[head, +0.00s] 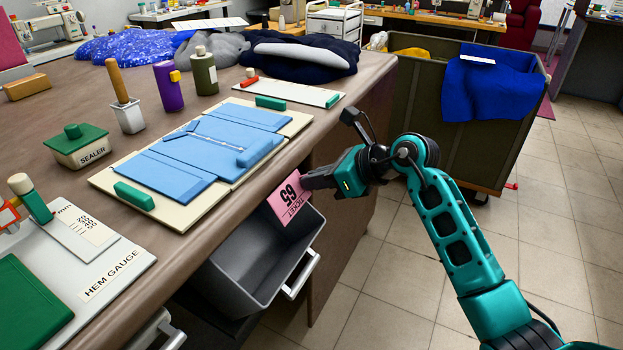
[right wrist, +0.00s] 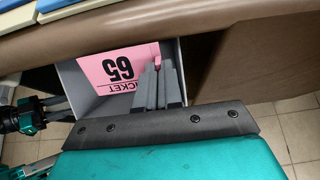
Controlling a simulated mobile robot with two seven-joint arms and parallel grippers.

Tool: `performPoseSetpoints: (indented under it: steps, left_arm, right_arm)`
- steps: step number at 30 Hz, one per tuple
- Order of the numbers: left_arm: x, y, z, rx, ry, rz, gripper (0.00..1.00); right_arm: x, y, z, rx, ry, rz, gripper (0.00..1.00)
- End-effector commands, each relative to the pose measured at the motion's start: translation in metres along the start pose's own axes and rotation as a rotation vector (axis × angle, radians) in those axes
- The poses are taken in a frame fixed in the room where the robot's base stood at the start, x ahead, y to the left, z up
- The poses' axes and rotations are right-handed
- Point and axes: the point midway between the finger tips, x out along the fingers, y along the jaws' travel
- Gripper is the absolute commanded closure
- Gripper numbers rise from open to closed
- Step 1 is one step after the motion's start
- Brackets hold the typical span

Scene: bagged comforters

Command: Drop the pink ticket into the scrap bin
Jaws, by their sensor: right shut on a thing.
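The pink ticket (head: 289,200), printed with 65, hangs tilted from my right gripper (head: 307,182), which is shut on its edge. In the right wrist view the ticket (right wrist: 118,68) shows in front of the two grey fingers (right wrist: 159,80). It is above the opening of a grey bin (head: 255,257), which is pulled out under the table edge and bears no readable label. The bin wall (right wrist: 70,80) also shows behind the ticket. Part of my left gripper (right wrist: 45,105) shows at the left of the wrist view; its jaws are unclear.
The brown table (head: 215,218) edge runs close beside the ticket and right gripper. On it lie folded blue cloth (head: 185,165), a sealer (head: 80,147) and a hem gauge (head: 95,265). A large dark bin (head: 415,110) with blue cloth stands behind. Tiled floor is clear at right.

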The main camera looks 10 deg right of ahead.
Motion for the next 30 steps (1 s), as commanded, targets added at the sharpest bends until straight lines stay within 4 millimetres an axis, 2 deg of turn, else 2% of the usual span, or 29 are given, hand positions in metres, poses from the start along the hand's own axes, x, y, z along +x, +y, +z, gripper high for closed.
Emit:
performPoseSetpoints:
  steps: [9, 15, 20, 28, 29, 30]
  left_arm:
    - [0.017, 0.011, 0.014, -0.01, -0.002, 0.026, 0.57]
    - [0.027, 0.018, 0.012, -0.011, 0.021, 0.045, 0.57]
    - [0.032, 0.016, 0.016, -0.01, 0.023, 0.042, 0.57]
    - [0.031, 0.015, 0.018, -0.011, 0.018, 0.04, 0.57]
    - [0.031, 0.015, 0.018, -0.011, 0.018, 0.04, 0.57]
    - [0.031, 0.015, 0.019, -0.012, 0.017, 0.039, 0.57]
  right_arm:
    - [0.023, 0.001, -0.036, 0.001, 0.003, 0.004, 1.0]
    - [0.037, 0.001, -0.057, 0.0, 0.003, 0.004, 1.0]
    - [0.041, 0.001, -0.064, -0.002, 0.003, 0.004, 1.0]
    - [0.041, 0.001, -0.063, -0.002, 0.004, 0.004, 1.0]
    - [0.041, 0.001, -0.064, -0.002, 0.004, 0.004, 0.92]
    - [0.041, 0.001, -0.064, -0.002, 0.004, 0.004, 0.88]
